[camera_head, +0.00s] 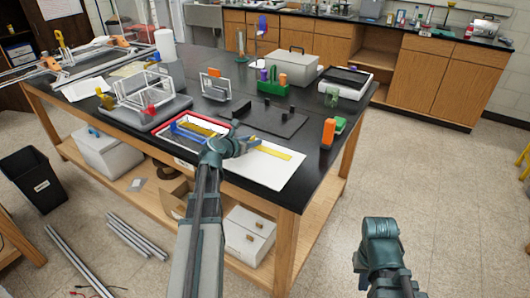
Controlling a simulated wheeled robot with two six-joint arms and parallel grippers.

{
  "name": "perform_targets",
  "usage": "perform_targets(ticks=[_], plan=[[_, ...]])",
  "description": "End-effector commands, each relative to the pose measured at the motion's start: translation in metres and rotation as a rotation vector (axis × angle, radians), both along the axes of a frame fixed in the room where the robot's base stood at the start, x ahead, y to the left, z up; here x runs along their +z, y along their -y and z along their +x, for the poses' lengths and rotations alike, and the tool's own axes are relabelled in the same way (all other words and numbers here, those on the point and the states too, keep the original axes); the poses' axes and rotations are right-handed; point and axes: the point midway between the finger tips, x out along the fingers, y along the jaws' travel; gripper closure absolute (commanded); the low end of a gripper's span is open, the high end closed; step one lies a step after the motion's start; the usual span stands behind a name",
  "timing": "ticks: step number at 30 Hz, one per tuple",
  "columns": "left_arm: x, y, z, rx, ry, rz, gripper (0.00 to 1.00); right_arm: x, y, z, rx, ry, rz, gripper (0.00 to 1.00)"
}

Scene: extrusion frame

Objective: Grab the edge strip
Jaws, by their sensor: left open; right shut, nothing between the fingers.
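A flat yellow strip (273,152), which looks like the edge strip, lies on a white sheet (283,172) near the front edge of the black-topped table. My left gripper (250,143) is open, just left of the strip's left end and close to it. I cannot tell whether it touches the strip. My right gripper (362,262) is shut and empty, off the table at the lower right. Its fingers are hard to make out.
A red-rimmed tray (163,136) with blue and yellow parts sits left of my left gripper. A dark mat (280,122) lies behind the sheet. An orange and green object (329,133) stands to the right. A white wire frame (145,88) is at the left.

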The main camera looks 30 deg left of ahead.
Motion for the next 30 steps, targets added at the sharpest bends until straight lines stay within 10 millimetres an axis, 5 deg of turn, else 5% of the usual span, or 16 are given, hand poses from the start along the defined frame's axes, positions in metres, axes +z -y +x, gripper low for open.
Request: perform_targets(ticks=[8, 15, 30], plan=[[-0.0019, 0.0001, 0.0053, 0.002, 0.000, 0.001, 0.59, -0.0018, 0.0000, 0.0000, 0.000, 0.000, 0.000, 1.00], [-0.0019, 0.0001, 0.0053, 0.001, 0.000, 0.000, 1.00, -0.0018, 0.0000, 0.0000, 0.000, 0.000, 0.000, 1.00], [-0.0010, 0.0001, 0.0052, 0.001, 0.000, 0.000, 1.00, -0.0009, 0.0000, 0.0000, 0.000, 0.000, 0.000, 1.00]])
